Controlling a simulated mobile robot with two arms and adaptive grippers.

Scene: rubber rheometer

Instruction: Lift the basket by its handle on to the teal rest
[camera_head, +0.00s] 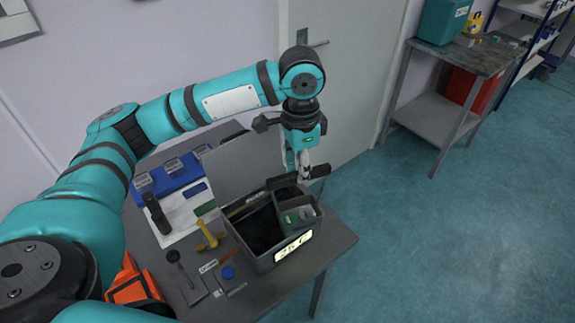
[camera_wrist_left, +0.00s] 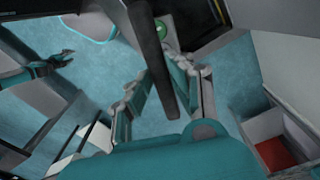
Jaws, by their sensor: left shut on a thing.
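A grey basket (camera_head: 248,250) with a dark inside and a pale label is at the table's right front part. I cannot tell whether its bottom touches the table. My left gripper (camera_head: 305,172) points down over the basket's far right side, shut on its dark handle (camera_head: 321,171). In the left wrist view a dark bar, seemingly the handle (camera_wrist_left: 158,62), runs between the fingers (camera_wrist_left: 158,92). My right gripper (camera_wrist_left: 62,60) seems to show at the left of that view, too small to read. The teal rest cannot be made out surely; a bright teal edge shows at the upper left there.
The grey table (camera_head: 338,242) also holds a blue bin (camera_head: 172,175), a yellow tool (camera_head: 207,236), a blue-capped item (camera_head: 228,272) and an orange object (camera_head: 135,288) left of the basket. A door stands behind. Floor is clear to the right, before another workbench (camera_head: 440,122).

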